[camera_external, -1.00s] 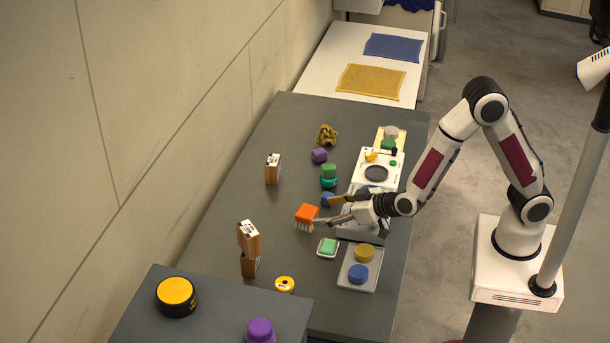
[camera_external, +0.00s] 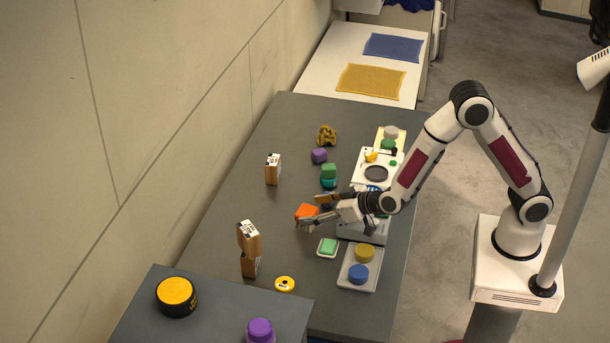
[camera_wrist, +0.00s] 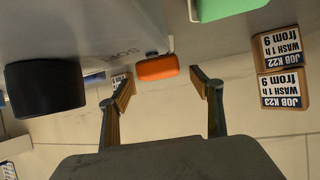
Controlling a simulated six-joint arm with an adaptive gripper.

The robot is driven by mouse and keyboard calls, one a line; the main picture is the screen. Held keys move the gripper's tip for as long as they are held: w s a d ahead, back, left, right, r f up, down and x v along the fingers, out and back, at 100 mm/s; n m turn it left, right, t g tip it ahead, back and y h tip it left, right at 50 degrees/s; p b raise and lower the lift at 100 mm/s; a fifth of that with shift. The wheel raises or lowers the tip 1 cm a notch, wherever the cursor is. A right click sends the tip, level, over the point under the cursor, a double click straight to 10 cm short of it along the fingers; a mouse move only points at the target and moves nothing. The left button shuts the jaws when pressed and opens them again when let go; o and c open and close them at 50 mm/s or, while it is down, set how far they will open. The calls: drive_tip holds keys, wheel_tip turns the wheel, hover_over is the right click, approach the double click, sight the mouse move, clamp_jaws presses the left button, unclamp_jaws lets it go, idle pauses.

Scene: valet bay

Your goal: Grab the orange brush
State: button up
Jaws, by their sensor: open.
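The orange brush (camera_external: 306,210) stands on the dark grey bench, its bristles partly hidden by a finger in the external view. In the wrist view the orange brush (camera_wrist: 157,68) lies ahead of the fingers, in the gap between their tips. My gripper (camera_external: 308,209) is open, with one finger on the far side of the brush and one on the near side in the external view. In the wrist view my gripper (camera_wrist: 161,78) has nothing between its fingers. Whether a finger touches the brush cannot be told.
Labelled wooden blocks (camera_external: 249,240) stand nearer the wall. Bare bench lies left of the brush.

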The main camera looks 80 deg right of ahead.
drive_tip(key=shift+x, duration=0.75)
drive_tip(key=shift+a, duration=0.1)
drive_tip(key=c, duration=1.2)
